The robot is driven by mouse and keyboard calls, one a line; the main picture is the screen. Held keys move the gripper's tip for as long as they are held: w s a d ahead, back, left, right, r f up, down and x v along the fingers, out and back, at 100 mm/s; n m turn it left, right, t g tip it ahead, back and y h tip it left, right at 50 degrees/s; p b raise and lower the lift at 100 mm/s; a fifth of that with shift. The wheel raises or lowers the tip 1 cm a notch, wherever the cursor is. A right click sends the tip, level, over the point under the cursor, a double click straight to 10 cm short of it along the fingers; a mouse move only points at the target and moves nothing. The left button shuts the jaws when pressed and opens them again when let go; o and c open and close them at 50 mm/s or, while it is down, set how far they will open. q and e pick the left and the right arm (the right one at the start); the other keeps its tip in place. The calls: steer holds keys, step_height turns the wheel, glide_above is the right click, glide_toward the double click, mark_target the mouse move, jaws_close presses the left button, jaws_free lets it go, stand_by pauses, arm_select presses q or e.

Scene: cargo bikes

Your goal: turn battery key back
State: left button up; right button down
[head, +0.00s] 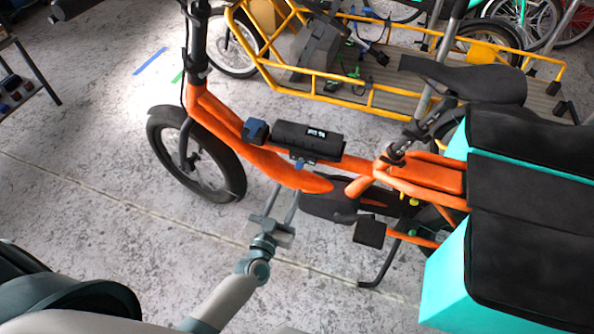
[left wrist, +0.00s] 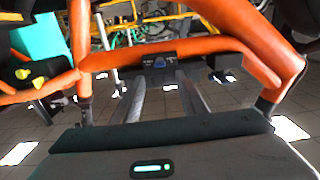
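The orange cargo bike (head: 230,125) stands in the middle of the head view with a black battery (head: 290,134) on its sloping tube. A small blue key (head: 299,164) shows at the battery's lower side. In the left wrist view the blue key (left wrist: 160,65) sits in a dark lock housing (left wrist: 147,61) under the orange tube. My left gripper (head: 284,191) is below the tube, its fingers pointing at the lock. In the left wrist view its two fingers (left wrist: 163,82) are apart, with the key between and just beyond their tips. Contact is not visible. My right gripper is out of view.
Black pedal (head: 369,232) and kickstand (head: 381,263) stand right of my left gripper. Turquoise-and-black bags (head: 447,277) fill the right side. A yellow-framed cargo bike (head: 372,94) stands behind.

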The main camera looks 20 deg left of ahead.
mark_target(300, 164)
arm_select(q)
steer(key=w, duration=0.9)
steer(key=shift+w+d+b, duration=0.15)
steer(key=shift+w+b, duration=0.2)
steer(key=shift+b, duration=0.1)
jaws_close()
